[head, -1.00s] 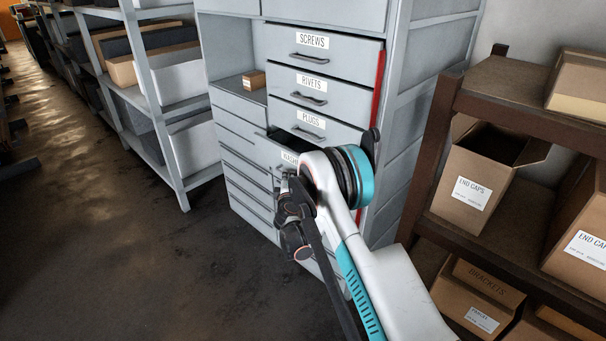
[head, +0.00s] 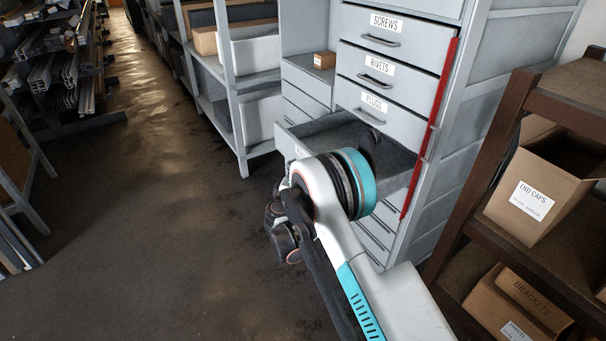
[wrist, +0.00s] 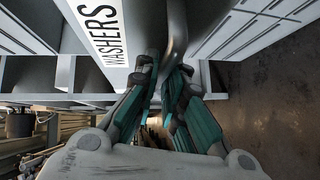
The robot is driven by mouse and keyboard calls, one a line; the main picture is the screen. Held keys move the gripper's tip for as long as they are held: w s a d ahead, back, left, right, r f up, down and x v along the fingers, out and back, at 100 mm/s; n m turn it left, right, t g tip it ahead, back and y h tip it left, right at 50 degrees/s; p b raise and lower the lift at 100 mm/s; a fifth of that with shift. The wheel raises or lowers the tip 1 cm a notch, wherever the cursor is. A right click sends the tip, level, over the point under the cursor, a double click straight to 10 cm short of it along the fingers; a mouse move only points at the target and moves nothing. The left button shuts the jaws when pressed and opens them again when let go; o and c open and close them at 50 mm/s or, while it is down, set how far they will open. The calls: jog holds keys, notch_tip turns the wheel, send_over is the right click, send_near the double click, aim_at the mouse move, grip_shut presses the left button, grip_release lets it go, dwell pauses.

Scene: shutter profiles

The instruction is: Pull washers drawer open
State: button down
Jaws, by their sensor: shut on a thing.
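The washers drawer (head: 384,144) stands well out of the grey cabinet, below the PLUGS drawer. Its grey interior shows and looks empty where it is visible. In the wrist view the drawer front (wrist: 135,25) bears a WASHERS label (wrist: 103,35). My gripper (wrist: 165,75) is shut on the drawer's handle (wrist: 175,30), with a finger on each side of it. In the head view my arm hides the handle and most of the drawer front, and my gripper shows only partly at the lower left of the wrist.
The closed SCREWS (head: 390,35), RIVETS (head: 380,78) and PLUGS (head: 378,112) drawers are above. A brown rack (head: 490,170) with cardboard boxes stands close at the right. Grey shelving (head: 240,110) is at the back left. The floor (head: 150,220) at left is open.

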jog(key=c, duration=1.7)
grip_release()
jog(key=shift+s, duration=0.1)
jog(key=s, duration=0.4)
jog(key=s+a+r, duration=0.1)
jog(key=s, duration=0.6)
jog(key=shift+s+a+r, duration=0.3)
jog(key=shift+a, duration=0.05)
